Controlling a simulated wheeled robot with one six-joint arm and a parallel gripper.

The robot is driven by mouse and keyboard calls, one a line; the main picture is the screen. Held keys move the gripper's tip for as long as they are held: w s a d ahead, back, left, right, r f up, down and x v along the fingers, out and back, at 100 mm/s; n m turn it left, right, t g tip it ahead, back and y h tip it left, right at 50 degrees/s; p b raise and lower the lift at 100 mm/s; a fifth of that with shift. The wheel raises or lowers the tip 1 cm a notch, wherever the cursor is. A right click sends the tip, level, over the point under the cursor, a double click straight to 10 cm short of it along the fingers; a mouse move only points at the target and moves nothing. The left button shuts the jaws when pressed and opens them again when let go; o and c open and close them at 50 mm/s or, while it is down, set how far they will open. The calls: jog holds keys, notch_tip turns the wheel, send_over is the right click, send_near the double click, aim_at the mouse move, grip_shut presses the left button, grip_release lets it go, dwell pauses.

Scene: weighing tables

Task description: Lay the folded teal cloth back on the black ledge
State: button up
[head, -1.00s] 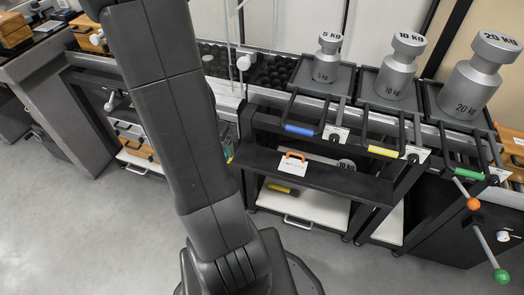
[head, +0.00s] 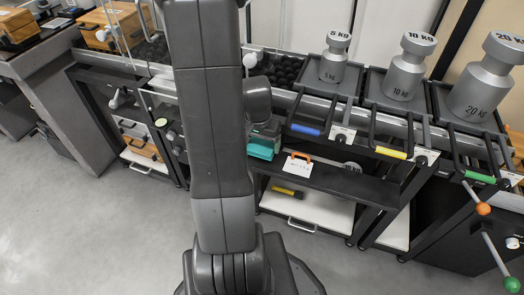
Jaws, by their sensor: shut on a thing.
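The folded teal cloth (head: 262,148) shows just right of my arm in the head view, at the left end of the black ledge (head: 345,184). My gripper (head: 264,134) is shut on it from above. The fingertips are small and partly hidden, and the arm covers what lies to the left. The cloth looks close to the ledge's height; I cannot tell whether it touches the ledge.
A white tag with an orange clip (head: 297,165) stands on the ledge, right of the cloth. A white shelf (head: 315,210) is below.

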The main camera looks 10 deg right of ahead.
aim_at(262, 146)
notch_tip(262, 146, down, 4)
jog(key=shift+d+r+b, duration=0.15)
jog(key=shift+b, duration=0.6)
jog(key=shift+r, duration=0.1)
jog(key=o, duration=0.8)
jog(key=shift+s+a+r+p, duration=0.15)
jog(key=shift+r+p, duration=0.35)
jog(key=shift+r, duration=0.75)
jog(key=shift+s+a+r+p, duration=0.15)
jog(key=shift+r+p, duration=0.3)
jog(key=shift+r, duration=0.8)
jog(key=shift+s+r+p, duration=0.15)
jog(key=shift+r+p, duration=0.35)
jog(key=shift+r, duration=0.75)
jog(key=shift+f, duration=0.1)
